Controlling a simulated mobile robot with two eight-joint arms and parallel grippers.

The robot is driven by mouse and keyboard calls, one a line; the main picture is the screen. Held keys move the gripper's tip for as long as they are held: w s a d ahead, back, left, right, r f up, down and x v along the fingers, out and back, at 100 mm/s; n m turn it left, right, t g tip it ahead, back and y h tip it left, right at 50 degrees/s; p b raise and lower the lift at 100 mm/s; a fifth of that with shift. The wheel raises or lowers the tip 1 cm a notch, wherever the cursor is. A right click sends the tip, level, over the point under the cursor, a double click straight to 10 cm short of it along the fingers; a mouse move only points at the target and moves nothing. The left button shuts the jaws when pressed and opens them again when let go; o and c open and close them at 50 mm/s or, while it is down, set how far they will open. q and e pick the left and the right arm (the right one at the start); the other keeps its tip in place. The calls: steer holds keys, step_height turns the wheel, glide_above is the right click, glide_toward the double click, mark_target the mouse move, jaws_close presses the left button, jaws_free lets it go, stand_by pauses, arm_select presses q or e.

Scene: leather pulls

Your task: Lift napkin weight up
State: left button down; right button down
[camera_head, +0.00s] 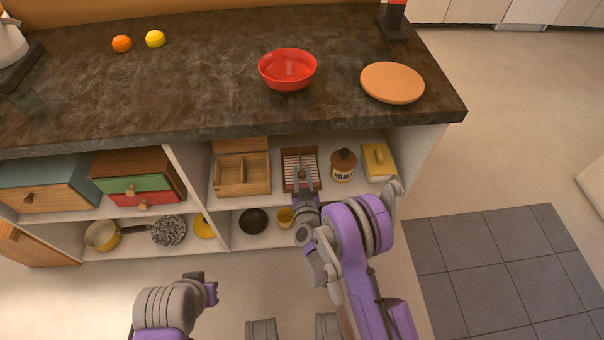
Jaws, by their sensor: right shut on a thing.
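A red-brown napkin holder (289,155) with white striped napkins stands on the upper shelf under the dark counter. My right gripper (303,172) reaches into the shelf from below, over the front of the holder. It is shut on the napkin weight, which is small and mostly hidden by the fingers. I cannot tell whether the weight touches the napkins. My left gripper (207,286) is low in front of the cabinet, away from the shelf, and I cannot tell whether it is open or shut.
A wooden box (242,176) stands left of the holder. A honey jar (343,168) and a yellow-lidded dish (378,161) stand to its right. The counter edge (330,128) overhangs the shelf. Yellow cup (285,217) and black bowl (253,221) sit below.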

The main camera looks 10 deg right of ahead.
mark_target(302, 170)
steer(key=shift+r, duration=0.1)
steer(key=g+b, duration=0.1)
steer(key=r+g+b, duration=0.1)
steer(key=b, duration=0.1)
steer(key=shift+w+r, duration=0.15)
steer(key=shift+r, duration=0.1)
steer(key=shift+w+r+g+b, duration=0.1)
steer(key=shift+r+g+b, duration=0.3)
steer(key=shift+g+b, duration=0.1)
steer(key=shift+w+r+g+b, duration=0.2)
steer(key=shift+r+g+b, duration=0.1)
steer(key=shift+r+g, duration=0.35)
steer(key=shift+w+r+g, duration=0.25)
steer(key=shift+r+g, duration=0.2)
steer(key=shift+g, duration=0.2)
steer(key=shift+w+r+g, duration=0.2)
steer(key=shift+r+g, duration=0.2)
steer(key=shift+g, duration=0.2)
